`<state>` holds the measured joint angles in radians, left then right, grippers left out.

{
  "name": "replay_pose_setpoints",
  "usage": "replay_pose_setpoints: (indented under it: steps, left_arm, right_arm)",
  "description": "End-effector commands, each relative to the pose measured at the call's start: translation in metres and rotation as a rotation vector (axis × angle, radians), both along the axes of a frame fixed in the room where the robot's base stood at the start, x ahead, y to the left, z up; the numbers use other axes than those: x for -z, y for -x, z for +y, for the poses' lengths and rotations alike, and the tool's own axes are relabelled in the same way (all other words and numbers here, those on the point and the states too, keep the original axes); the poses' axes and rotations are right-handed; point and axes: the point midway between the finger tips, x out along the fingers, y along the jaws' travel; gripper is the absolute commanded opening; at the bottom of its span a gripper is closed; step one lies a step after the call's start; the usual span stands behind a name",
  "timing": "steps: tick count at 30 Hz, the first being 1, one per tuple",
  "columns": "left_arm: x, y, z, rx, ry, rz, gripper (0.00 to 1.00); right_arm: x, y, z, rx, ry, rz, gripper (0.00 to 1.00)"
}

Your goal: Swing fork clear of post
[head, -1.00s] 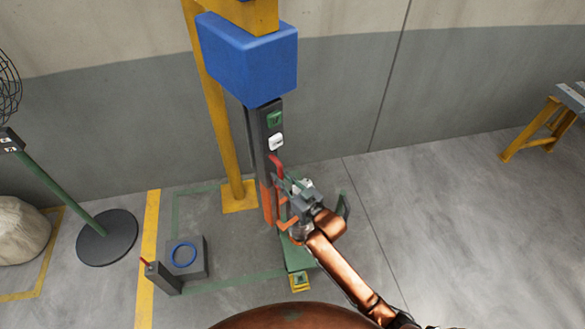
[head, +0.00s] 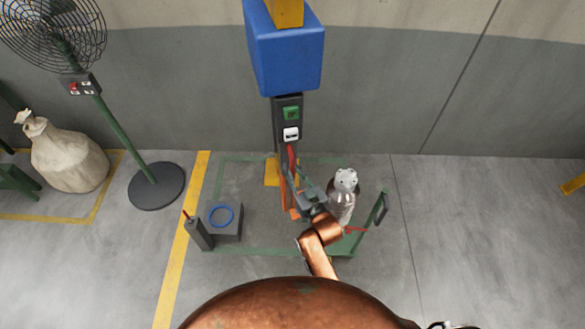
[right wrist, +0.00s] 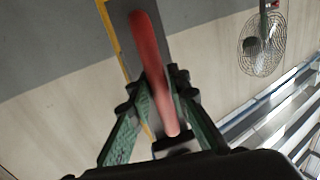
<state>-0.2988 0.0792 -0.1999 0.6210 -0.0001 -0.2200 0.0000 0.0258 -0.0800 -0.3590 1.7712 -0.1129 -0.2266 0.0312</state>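The dark post (head: 281,121) stands upright under a blue box, with a green and a white switch on its face. A red bar (head: 291,156), which looks like the fork's handle, runs down the post's front. Its lower end is hidden by my gripper. My right gripper (head: 300,192) is low at the post. In the right wrist view the red bar (right wrist: 153,60) passes between my green fingers (right wrist: 160,88), which look closed on its sides. An orange part (head: 285,197) shows low behind the gripper; I cannot tell whether it joins the bar. My left gripper is out of view.
A grey block with a blue ring (head: 222,216) is on the left. A fan (head: 155,186) stands farther left. Floor at right is clear.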

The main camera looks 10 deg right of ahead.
Motion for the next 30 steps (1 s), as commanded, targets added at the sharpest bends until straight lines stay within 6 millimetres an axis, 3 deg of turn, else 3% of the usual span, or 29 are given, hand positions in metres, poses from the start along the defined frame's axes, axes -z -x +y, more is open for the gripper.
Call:
replay_pose_setpoints:
  steps: [6, 17, 30]
  left_arm:
    - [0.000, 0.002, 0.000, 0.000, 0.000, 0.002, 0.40]
    - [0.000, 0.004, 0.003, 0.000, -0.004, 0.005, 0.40]
    - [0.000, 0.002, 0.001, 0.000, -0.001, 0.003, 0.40]
  right_arm:
    - [-0.001, -0.001, 0.000, 0.000, -0.001, -0.003, 0.32]
    - [-0.002, 0.005, -0.003, 0.001, 0.000, -0.004, 0.32]
    - [-0.001, 0.084, -0.031, 0.001, 0.000, -0.002, 0.32]
